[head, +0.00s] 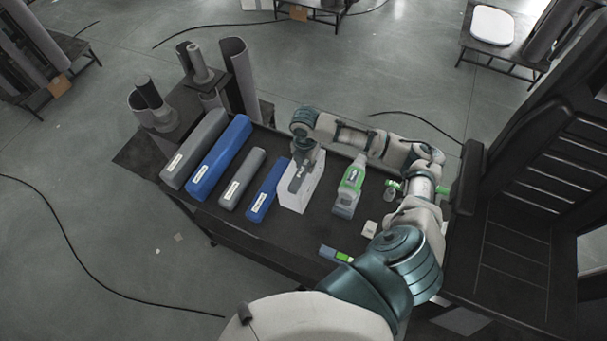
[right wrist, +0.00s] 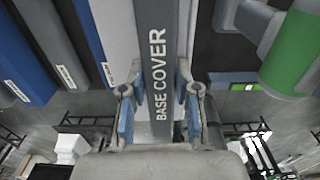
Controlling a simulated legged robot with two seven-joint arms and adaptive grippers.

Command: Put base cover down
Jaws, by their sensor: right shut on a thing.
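The base cover (right wrist: 157,50) is a long grey piece with "BASE COVER" in white letters, seen close up in the right wrist view. My right gripper (right wrist: 160,100) is shut on it, with a finger on each side. In the head view the right gripper (head: 304,150) is over the middle of the black table, and the grey cover (head: 298,178) shows below it. A white block (head: 296,198) is directly beside or under the cover; I cannot tell whether they touch. The left gripper is not in view.
Grey and blue labelled boxes (head: 222,157) lie left on the black table (head: 290,235). A green and grey tool (head: 350,187) stands right of the cover. Upright grey tubes (head: 238,75) stand at the back left. A small blue-green item (head: 335,254) lies at the front edge.

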